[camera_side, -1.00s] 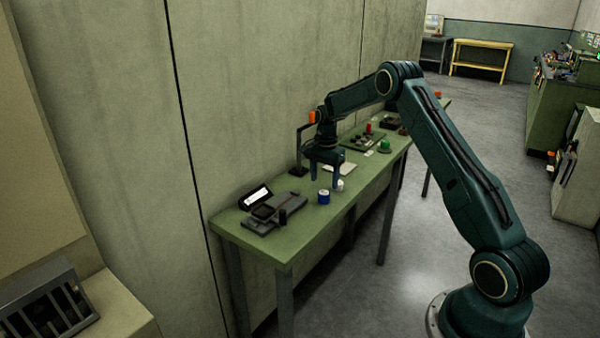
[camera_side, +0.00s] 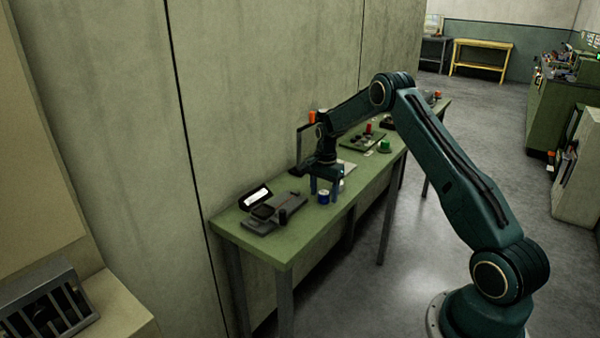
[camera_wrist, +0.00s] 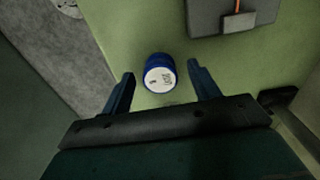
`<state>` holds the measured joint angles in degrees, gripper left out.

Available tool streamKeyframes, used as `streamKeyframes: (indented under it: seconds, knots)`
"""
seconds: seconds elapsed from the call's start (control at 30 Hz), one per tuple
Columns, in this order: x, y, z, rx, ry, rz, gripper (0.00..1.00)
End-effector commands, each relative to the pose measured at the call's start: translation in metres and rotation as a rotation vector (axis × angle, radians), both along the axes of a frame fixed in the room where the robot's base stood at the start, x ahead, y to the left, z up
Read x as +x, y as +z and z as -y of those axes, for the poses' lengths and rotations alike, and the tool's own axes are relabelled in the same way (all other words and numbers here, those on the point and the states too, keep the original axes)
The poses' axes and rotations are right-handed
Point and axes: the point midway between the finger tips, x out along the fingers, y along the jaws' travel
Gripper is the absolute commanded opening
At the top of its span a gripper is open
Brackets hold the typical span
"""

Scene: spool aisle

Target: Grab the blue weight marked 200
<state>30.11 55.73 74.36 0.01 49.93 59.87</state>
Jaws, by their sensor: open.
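The blue weight (camera_side: 323,197) is a small blue cylinder with a pale top, standing upright on the green table (camera_side: 262,251). In the wrist view the weight (camera_wrist: 160,73) shows a white top with dark marking that is too small to read surely. My gripper (camera_side: 324,200) is open and points down at the weight. In the wrist view my gripper (camera_wrist: 157,72) has one finger on each side of the weight, with a gap on both sides. The fingers do not touch it.
A dark scale-like device (camera_side: 268,212) with a lit display (camera_side: 256,197) stands at the table's near end. A green object (camera_side: 384,146) and a tray (camera_side: 360,143) lie farther along. A white round thing (camera_wrist: 68,5) shows at the wrist view's top left.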

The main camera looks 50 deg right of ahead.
Motion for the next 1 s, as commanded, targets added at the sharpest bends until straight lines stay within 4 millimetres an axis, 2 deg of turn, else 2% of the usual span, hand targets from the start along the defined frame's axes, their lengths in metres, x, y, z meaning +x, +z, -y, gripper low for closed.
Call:
streamKeyframes:
  seconds: [0.2, 0.47, 0.77, 1.0]
  knots:
    - [0.0, 0.0, 0.0, 0.0, 0.0, 0.0, 0.59]
    - [0.0, 0.0, 0.0, 0.0, 0.0, 0.0, 0.08]
    - [0.0, 0.002, 0.0, -0.001, 0.0, 0.001, 0.07]
    - [0.001, 0.016, 0.001, -0.002, 0.0, 0.003, 0.07]
